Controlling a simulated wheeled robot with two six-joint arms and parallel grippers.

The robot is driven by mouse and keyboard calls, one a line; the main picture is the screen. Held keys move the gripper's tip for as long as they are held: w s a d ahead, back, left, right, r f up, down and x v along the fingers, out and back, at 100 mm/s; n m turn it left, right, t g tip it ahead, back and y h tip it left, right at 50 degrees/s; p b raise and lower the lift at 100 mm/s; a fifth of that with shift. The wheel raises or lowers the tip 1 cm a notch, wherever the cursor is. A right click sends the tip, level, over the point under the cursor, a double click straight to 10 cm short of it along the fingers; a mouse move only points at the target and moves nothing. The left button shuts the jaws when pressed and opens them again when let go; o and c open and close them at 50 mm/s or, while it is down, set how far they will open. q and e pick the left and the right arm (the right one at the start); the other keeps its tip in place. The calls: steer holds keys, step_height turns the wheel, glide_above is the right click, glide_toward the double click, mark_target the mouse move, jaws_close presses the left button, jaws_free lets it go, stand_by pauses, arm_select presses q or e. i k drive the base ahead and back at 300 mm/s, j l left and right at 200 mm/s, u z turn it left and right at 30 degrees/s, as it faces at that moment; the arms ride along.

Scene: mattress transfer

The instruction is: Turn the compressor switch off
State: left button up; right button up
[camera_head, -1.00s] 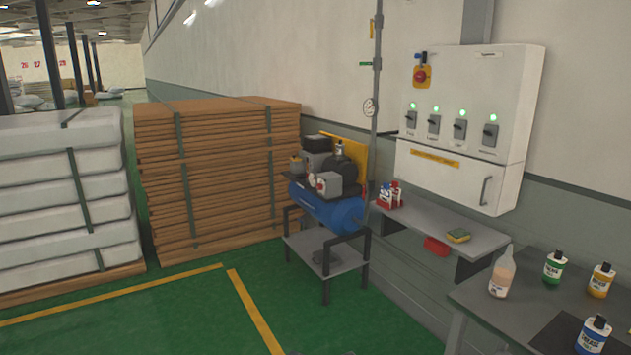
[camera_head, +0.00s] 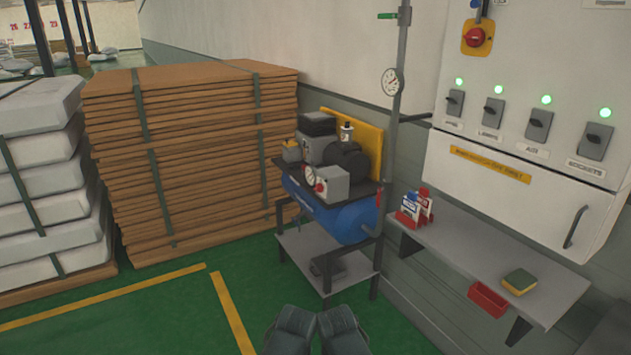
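The blue-tanked compressor (camera_head: 345,222) stands on a grey metal stand against the wall. A grey box (camera_head: 325,183) with a small gauge and a red knob is on its front. On the wall, a white switch cabinet (camera_head: 530,85) carries several grey rotary switches in a row, including one labelled LAMPS (camera_head: 492,111), one that seems to read AIR (camera_head: 539,125) and one labelled SOCKETS (camera_head: 596,141). A green light glows above each. No label clearly reads compressor. Dark grey parts of my two arms show at the bottom centre; no gripper fingers are visible.
A red knob on a yellow plate (camera_head: 477,38) sits high on the cabinet. Stacked boards (camera_head: 190,165) stand left. Green floor lies open in front.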

mark_target(318, 187)
steer(key=i+j, duration=0.2)
steer(key=i, duration=0.25)
steer(key=i+j+z, duration=0.15)
steer(key=i, duration=0.25)
steer(key=i+j, duration=0.25)
steer(key=i, duration=0.2)
